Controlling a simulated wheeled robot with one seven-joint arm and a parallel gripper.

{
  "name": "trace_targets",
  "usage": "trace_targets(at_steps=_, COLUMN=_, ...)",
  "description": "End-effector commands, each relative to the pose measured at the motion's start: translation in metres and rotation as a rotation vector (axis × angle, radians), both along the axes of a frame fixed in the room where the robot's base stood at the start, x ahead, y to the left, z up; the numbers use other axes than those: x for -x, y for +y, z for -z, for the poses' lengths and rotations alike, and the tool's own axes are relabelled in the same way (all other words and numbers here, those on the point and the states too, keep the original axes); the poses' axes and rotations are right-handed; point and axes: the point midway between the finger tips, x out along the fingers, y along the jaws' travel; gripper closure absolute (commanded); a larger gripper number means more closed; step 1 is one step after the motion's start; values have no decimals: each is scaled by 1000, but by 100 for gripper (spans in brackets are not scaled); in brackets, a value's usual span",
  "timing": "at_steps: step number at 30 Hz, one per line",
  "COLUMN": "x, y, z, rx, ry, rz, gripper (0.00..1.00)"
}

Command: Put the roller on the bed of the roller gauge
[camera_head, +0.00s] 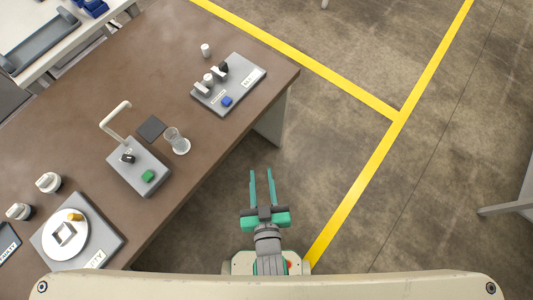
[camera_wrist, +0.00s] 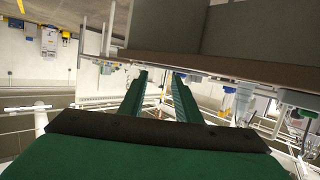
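A small white cylinder (camera_head: 205,50), which looks like the roller, stands upright on the brown table, near its far edge. Just below it is a grey plate fixture (camera_head: 238,97) with pale posts, a black knob, a blue button and labels too small to read; it appears to be the roller gauge. Its bed is not clear at this size. My gripper (camera_head: 262,174) is open and empty, off the table's right side, apart from both things. In the wrist view its green fingers (camera_wrist: 158,82) stand apart with nothing between them. The cylinder cannot be made out there.
The brown table (camera_head: 65,130) also holds a grey stand (camera_head: 143,178) with a hooked white arm and green button, a clear glass (camera_head: 177,142), a dark pad (camera_head: 151,128), and a round white dial plate (camera_head: 85,238). Floor right of the table is mostly clear.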

Motion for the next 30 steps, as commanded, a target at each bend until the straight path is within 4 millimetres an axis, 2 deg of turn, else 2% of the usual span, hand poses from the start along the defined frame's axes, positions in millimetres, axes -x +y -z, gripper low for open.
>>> trace_targets(at_steps=1, x=19, y=-4, z=0, rx=-4, ry=4, rz=18, gripper=70)
trace_targets(at_steps=6, x=67, y=-12, z=-14, rx=-20, ry=-18, rz=67, gripper=70)
trace_targets(at_steps=12, x=100, y=-14, z=-30, rx=-34, ry=-39, rz=107, gripper=70)
trace_targets(at_steps=17, x=108, y=-14, z=-34, rx=-37, ry=-46, rz=117, gripper=70)
trace_targets(at_steps=30, x=107, y=-14, z=-34, rx=-37, ry=-46, rz=116, gripper=70)
